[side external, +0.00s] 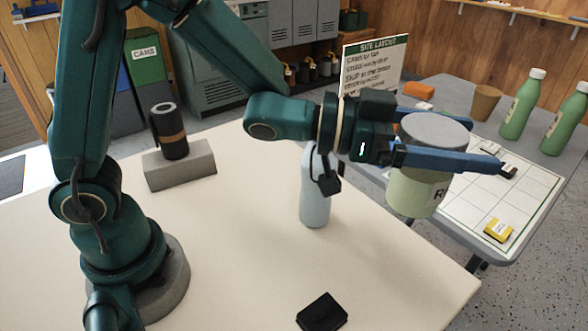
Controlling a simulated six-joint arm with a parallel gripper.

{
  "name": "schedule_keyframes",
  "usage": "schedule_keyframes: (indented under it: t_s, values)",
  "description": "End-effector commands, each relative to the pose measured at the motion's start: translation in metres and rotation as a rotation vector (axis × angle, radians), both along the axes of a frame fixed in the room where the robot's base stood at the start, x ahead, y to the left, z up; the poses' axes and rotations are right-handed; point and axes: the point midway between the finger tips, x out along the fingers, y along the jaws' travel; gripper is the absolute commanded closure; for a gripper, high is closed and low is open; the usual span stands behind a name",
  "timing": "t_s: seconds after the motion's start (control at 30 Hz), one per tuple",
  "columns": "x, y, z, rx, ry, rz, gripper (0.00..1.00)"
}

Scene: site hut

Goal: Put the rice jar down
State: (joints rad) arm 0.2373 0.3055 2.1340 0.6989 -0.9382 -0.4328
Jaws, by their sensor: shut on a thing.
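The jar is upright and appears held in the air, in front of the grey table in this view. I cannot tell how high it is or what lies directly under it.
A pale blue bottle (315,195) stands on the beige table (235,255) close below my wrist. A black block (321,312) lies near the front. A dark flask (169,132) stands on a grey block. The grey table bears a gridded board (520,192), green bottles and a sign (373,70).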

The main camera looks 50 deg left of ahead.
Motion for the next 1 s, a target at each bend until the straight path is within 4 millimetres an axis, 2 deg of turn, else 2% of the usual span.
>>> schedule_keyframes:
  t_s: [0.1, 0.5, 0.63, 0.87, 1.0]
  values:
    - [0.000, 0.000, -0.026, 0.001, 0.006, 0.003, 0.94]
    - [0.000, 0.000, -0.093, 0.001, 0.001, -0.001, 0.94]
    - [0.000, 0.000, -0.108, 0.001, -0.002, 0.000, 0.94]
    - [0.000, 0.000, -0.119, 0.001, -0.005, -0.001, 0.94]
    - [0.000, 0.000, -0.133, 0.001, -0.003, 0.000, 0.94]
